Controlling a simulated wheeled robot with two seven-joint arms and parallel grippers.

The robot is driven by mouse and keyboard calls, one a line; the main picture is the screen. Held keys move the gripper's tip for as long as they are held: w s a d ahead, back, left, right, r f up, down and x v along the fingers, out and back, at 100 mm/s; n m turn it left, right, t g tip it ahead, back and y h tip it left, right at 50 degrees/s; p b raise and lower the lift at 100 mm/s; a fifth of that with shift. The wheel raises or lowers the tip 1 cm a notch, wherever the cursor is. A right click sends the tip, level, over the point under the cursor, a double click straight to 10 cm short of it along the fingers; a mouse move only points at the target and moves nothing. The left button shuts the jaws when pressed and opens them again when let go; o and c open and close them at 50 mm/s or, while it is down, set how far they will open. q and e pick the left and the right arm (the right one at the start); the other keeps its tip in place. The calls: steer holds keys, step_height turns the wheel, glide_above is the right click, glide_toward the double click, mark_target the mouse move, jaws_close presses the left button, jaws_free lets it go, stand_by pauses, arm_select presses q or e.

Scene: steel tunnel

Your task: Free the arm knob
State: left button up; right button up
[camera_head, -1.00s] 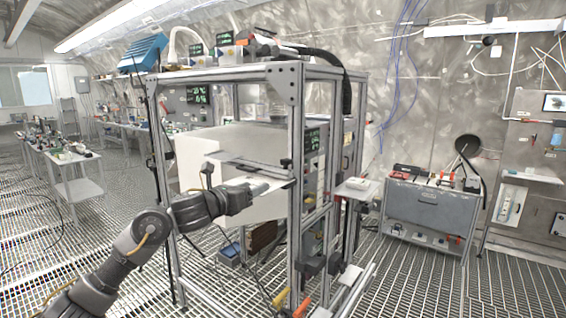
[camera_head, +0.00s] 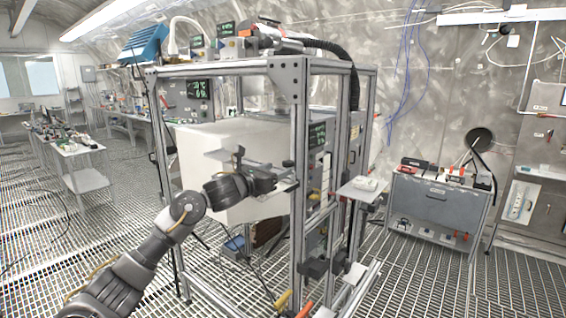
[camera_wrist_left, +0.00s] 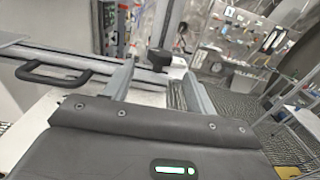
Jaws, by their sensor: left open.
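A black knob (camera_wrist_left: 158,58) on a grey post shows in the left wrist view, beyond and between the fingertips of my left gripper (camera_wrist_left: 161,76). The fingers are open, and I see no contact with the knob. In the head view a small dark knob (camera_head: 288,163) sits on the grey rail at the frame's front upright, and my left gripper (camera_head: 284,181) is just below and beside it. Whether they touch there cannot be told. My right gripper is not in view.
A metal frame (camera_head: 299,215) stands around a white box (camera_head: 240,135). A black handle (camera_wrist_left: 54,73) lies left of the fingers in the wrist view. A grey cabinet (camera_head: 432,205) stands at right. Grated floor lies open at left.

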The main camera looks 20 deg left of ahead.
mark_target(284, 167)
arm_select(q)
steer(key=p+x, duration=0.1)
steer(key=x, duration=0.2)
steer(key=shift+w+d+r, duration=0.1)
steer(key=shift+w+d, duration=0.05)
steer(key=shift+w, duration=0.25)
steer(key=shift+c, duration=0.2)
